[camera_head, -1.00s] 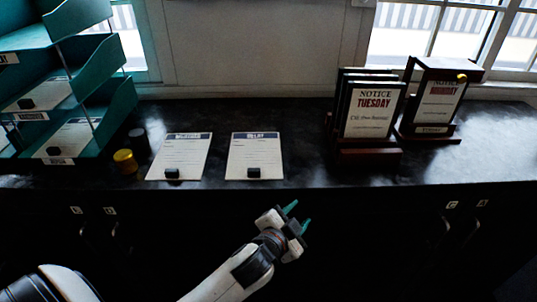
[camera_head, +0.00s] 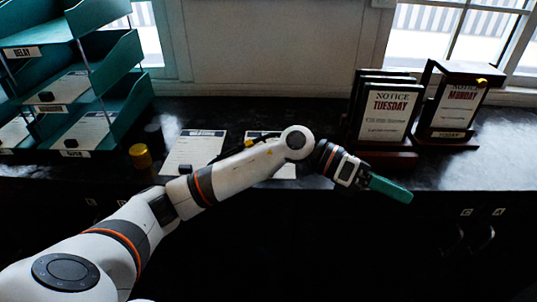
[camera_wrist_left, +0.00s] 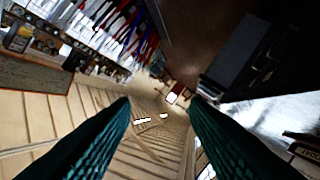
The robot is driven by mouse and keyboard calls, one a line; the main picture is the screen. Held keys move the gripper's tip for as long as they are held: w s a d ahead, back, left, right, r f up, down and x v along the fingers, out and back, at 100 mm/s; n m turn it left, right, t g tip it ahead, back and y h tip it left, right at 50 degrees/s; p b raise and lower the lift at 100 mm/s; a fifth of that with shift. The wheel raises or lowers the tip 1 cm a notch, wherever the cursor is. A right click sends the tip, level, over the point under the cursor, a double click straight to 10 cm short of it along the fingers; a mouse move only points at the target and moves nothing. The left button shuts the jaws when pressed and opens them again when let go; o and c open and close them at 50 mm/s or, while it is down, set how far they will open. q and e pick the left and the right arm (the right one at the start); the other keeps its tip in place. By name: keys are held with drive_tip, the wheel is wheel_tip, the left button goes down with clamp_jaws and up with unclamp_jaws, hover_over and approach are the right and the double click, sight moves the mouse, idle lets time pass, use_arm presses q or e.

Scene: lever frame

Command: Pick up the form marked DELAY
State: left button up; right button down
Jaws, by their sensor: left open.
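A tray in the teal rack at the left carries a DELAY label (camera_head: 22,52); I cannot see a form in it. The left paper form (camera_head: 190,153) lies on the counter, its heading too small to read. The right paper form (camera_head: 285,172) beside it is mostly hidden behind my left arm. My left gripper (camera_head: 390,188) is to the right of both forms, at the counter's front edge below the notice stands, pointing right. In the left wrist view its teal fingers (camera_wrist_left: 158,103) are apart with nothing between them. My right gripper is not in view.
The teal rack (camera_head: 115,62) holds more forms in its lower trays. A yellow-topped container (camera_head: 140,157) and a dark one (camera_head: 154,138) stand between rack and forms. The TUESDAY notice (camera_head: 388,112) and MONDAY notice (camera_head: 455,105) stand at the right. The counter's right end is clear.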

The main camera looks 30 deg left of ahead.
use_arm(q)
drive_tip(key=w+a+r+m+g+y, duration=0.1)
drive_tip(key=w+a+r+m+y, duration=0.1)
drive_tip(key=a+y, duration=2.05)
drive_tip(key=a+f+h, duration=0.6)
drive_tip(key=shift+w+a+f, duration=0.1)
drive_tip(key=shift+a+f, duration=0.2)
drive_tip(key=shift+f, duration=0.05)
drive_tip(key=shift+d+f, duration=0.15)
drive_tip(key=shift+f, duration=0.25)
drive_tip(key=f+p, duration=0.1)
drive_tip(key=f, duration=0.3)
drive_tip(key=shift+d+p, duration=0.2)
drive_tip(key=shift+p, duration=0.15)
drive_tip(key=shift+f, duration=0.2)
clamp_jaws()
